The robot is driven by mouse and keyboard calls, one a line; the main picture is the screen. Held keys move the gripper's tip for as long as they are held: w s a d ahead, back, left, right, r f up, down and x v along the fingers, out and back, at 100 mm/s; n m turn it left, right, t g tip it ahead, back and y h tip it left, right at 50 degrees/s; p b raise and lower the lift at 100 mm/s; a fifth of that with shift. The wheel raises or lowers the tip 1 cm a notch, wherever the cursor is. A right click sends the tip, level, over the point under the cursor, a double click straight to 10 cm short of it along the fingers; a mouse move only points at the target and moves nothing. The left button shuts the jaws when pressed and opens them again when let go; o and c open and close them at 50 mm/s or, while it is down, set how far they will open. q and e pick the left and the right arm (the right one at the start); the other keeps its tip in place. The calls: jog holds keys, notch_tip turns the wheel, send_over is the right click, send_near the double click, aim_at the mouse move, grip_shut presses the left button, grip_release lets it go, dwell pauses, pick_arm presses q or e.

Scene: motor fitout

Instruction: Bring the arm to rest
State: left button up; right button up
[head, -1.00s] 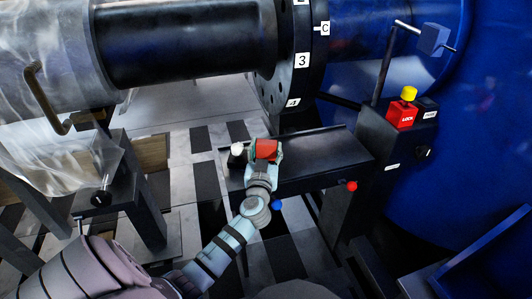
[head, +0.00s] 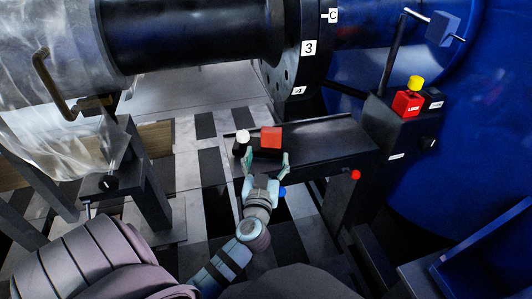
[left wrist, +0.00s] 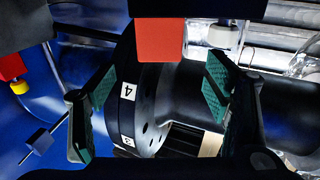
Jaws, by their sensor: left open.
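My left gripper (head: 266,166) is open and empty in the head view, just in front of a small shelf (head: 325,150) below the large shaft. A red block (head: 271,137) on a dark base sits on the shelf just beyond the fingertips, apart from them. The left wrist view shows my open fingers (left wrist: 160,95) with nothing between them, and the red block (left wrist: 160,40) beyond at the top. My right gripper is not in view.
A white knob (head: 243,136) stands left of the red block. A control box with a red LOCK part (head: 407,103) and yellow cap (head: 416,83) is at right. The black shaft (head: 190,35) and numbered flange (head: 292,60) hang above. A red knob (head: 356,175) sticks out below the shelf.

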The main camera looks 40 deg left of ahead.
pick_arm(q)
jog(key=shift+v, duration=1.35)
